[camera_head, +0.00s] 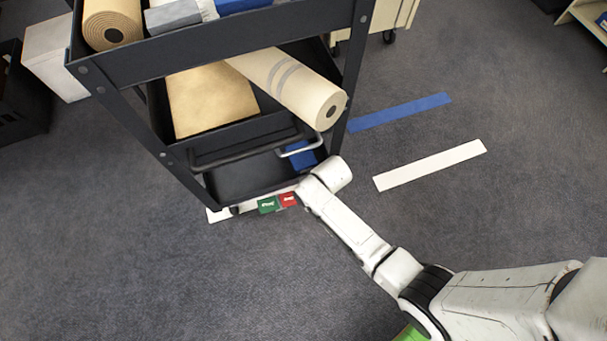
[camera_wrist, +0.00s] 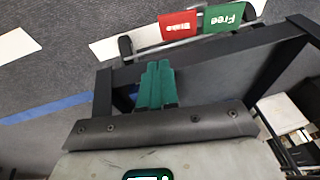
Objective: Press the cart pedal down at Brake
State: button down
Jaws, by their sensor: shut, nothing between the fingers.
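The cart (camera_head: 200,60) is a dark metal trolley with shelves. At its foot are two pedals side by side, a red Brake pedal (camera_head: 288,199) and a green Free pedal (camera_head: 268,204). In the wrist view the red pedal (camera_wrist: 180,25) lies left of the green pedal (camera_wrist: 222,17), both on a bar beyond the cart's lower frame. My gripper (camera_wrist: 158,66) has its green fingers together and empty, pointing towards the red pedal and apart from it in the picture. The head view hides the fingers behind my wrist. I cannot tell which pedal is lower.
Rolled paper (camera_head: 290,88) and a tan board (camera_head: 210,100) lie on the cart's middle shelf, the roll overhanging its right side. A handle bar (camera_head: 250,152) crosses above the pedals. Blue (camera_head: 400,111) and white (camera_head: 430,165) floor strips lie right. Open carpet lies in front.

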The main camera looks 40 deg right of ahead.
jog(key=shift+p+v, duration=0.3)
jog(key=shift+v, duration=0.7)
jog(key=shift+d, duration=0.15)
jog(key=shift+s, duration=0.1)
jog(key=s+d+r+n+g, duration=0.3)
jog(key=s+r+n, duration=0.1)
jog(key=s+r, duration=1.5)
notch_tip(320, 180, up, 25)
jog(key=w+p, duration=0.1)
jog(key=p, duration=2.3)
jog(key=shift+h+p, duration=0.35)
jog(key=shift+h, duration=0.05)
